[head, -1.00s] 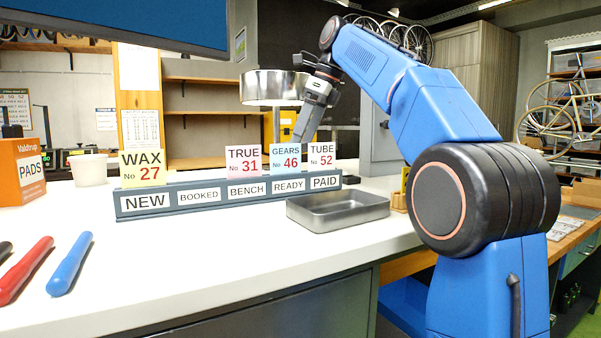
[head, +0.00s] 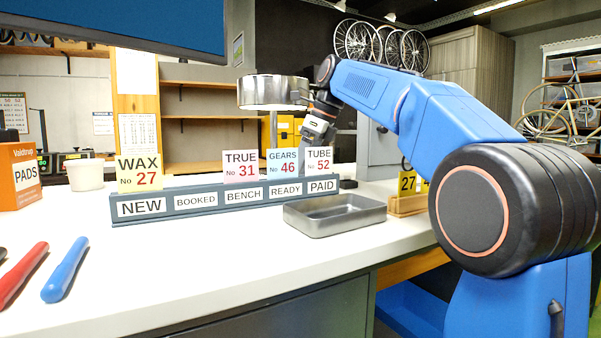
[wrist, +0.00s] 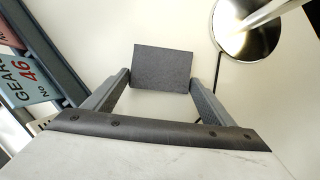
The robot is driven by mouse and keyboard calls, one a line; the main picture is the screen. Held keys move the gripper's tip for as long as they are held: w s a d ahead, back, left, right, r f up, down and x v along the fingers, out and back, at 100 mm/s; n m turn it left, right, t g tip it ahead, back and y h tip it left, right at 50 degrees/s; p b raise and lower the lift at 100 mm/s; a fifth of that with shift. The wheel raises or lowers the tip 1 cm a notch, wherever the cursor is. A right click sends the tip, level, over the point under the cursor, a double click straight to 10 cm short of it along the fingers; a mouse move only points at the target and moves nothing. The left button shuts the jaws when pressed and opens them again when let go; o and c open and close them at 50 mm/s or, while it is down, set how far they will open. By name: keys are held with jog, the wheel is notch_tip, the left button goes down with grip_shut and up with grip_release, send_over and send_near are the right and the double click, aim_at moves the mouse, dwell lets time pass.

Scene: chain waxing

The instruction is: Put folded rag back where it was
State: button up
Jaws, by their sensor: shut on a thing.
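The folded rag is a dark grey, flat rectangle (wrist: 162,67) in the wrist view. It sits between the two fingertips of my gripper (wrist: 162,82), which is shut on it, above the white worktop. In the head view my gripper (head: 309,142) points down behind the GEARS and TUBE cards, beside the lamp post. The rag and fingertips are hidden behind the cards there. I cannot tell how far the rag is above the worktop.
A lamp with a round metal shade (head: 272,92) stands close by; its round base (wrist: 246,30) is at the upper right of the wrist view. The ticket rack (head: 225,198) and a metal tray (head: 335,213) are in front. A wooden card holder (head: 407,204) stands at right.

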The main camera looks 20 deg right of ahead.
jog(key=o, duration=0.9)
jog(key=shift+f, duration=0.1)
jog(key=v, duration=1.2)
